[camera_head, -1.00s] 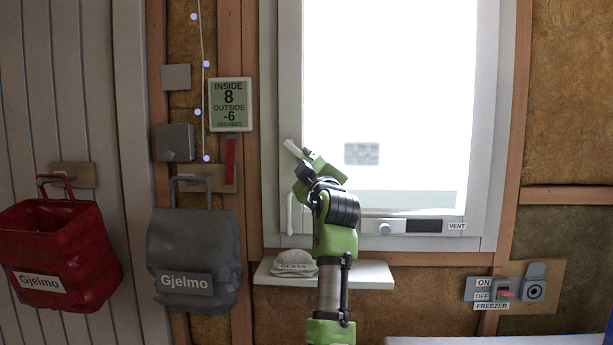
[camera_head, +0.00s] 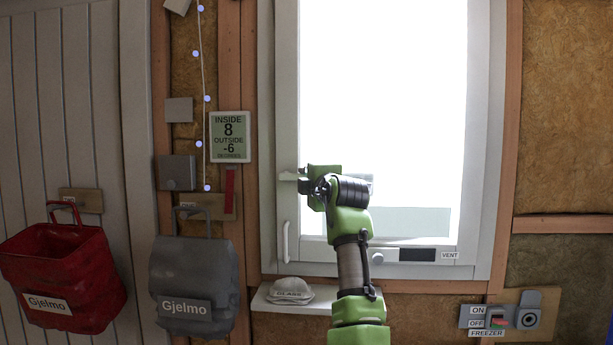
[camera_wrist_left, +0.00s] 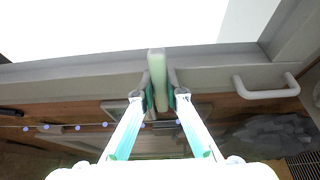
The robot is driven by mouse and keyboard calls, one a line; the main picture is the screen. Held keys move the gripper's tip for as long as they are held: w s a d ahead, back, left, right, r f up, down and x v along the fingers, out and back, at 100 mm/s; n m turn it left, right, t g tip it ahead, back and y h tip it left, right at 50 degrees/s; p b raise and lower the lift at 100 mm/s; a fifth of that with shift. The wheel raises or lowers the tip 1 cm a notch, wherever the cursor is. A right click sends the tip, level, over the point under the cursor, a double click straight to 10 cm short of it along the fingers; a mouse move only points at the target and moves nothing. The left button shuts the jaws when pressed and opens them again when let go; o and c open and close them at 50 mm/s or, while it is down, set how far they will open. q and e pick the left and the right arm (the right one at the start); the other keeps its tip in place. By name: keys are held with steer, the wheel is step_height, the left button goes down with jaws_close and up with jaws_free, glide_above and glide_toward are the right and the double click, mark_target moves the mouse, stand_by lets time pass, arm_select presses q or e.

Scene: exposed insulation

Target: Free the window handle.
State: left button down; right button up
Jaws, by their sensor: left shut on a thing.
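The white window handle (camera_head: 286,241) is upright on the lower left side of the window frame (camera_head: 288,110). It also shows in the left wrist view (camera_wrist_left: 266,93), at the right. My left gripper (camera_head: 306,185) is at the left side of the window, above and slightly right of the handle, apart from it. In the left wrist view my left gripper (camera_wrist_left: 160,98) is shut on a pale greenish bar (camera_wrist_left: 157,66), whose tip lies over the window frame. I cannot tell whether the tip touches the frame. My right gripper is not in view.
A shelf (camera_head: 262,304) below the window holds a white bundle labelled GLASS (camera_head: 290,291). A red bag (camera_head: 67,275) and a grey bag (camera_head: 193,283) hang at the left. A vent strip (camera_head: 412,255) and freezer switch (camera_head: 500,317) are lower right.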

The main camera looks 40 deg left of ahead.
arm_select(q)
steer(key=shift+r, duration=0.15)
stand_by(0.3)
steer(key=c, duration=2)
jaws_free()
steer(key=shift+s+a, duration=0.1)
steer(key=shift+c, duration=0.2)
steer(key=v, duration=1.2)
